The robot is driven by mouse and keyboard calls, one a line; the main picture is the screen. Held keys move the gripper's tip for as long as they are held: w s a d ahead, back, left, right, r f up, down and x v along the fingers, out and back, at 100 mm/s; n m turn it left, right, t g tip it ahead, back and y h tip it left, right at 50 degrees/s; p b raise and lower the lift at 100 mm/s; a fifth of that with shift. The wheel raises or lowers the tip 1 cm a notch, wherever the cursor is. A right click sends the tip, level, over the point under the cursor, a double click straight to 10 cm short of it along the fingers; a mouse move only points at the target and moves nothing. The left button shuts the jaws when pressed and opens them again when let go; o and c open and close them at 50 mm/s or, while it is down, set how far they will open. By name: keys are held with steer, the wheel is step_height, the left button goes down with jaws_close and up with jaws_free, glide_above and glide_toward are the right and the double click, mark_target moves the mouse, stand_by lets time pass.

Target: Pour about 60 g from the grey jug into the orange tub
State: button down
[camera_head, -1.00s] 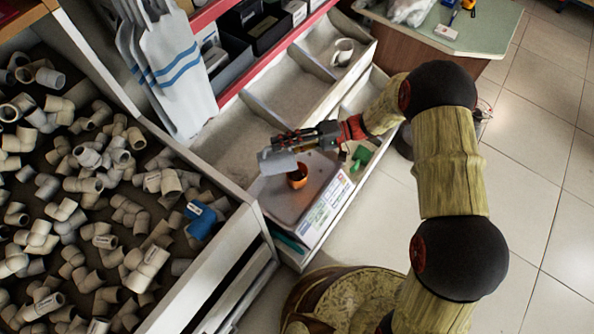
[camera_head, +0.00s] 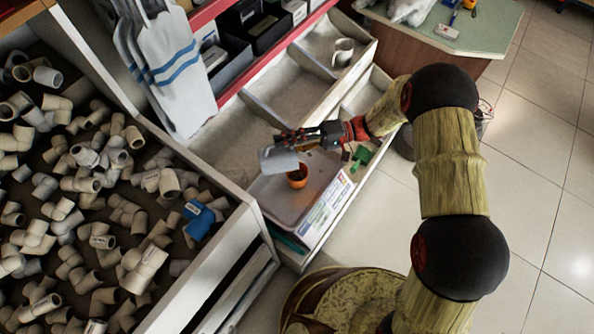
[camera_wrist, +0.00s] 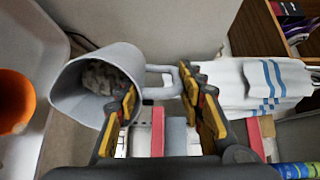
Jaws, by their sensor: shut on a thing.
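The grey jug (camera_head: 279,161) is held above the grey tray surface, beside and just left of the orange tub (camera_head: 297,179) in the head view. In the wrist view the jug (camera_wrist: 72,105) shows its open mouth with grey grainy material (camera_wrist: 105,77) inside. My gripper (camera_head: 296,141) is shut on the jug's handle, which also shows between the fingers in the wrist view (camera_wrist: 163,72). The orange tub (camera_wrist: 14,100) is cut off at the left edge there. It stands upright on the tray; its contents are too small to tell. No falling stream is visible.
The tub stands on a grey tray (camera_head: 272,200) with a printed label on its front. A green scoop (camera_head: 361,156) lies to the right. A bin of pipe fittings (camera_head: 150,262) fills the left. Divided compartments (camera_head: 290,88) lie beyond.

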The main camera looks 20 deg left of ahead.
mark_target(268, 154)
steer(key=shift+w+d+r+g+y+b, duration=0.2)
steer(key=shift+w+d+g+y+b, duration=0.25)
steer(key=shift+d+y+b, duration=0.45)
stand_by(1.2)
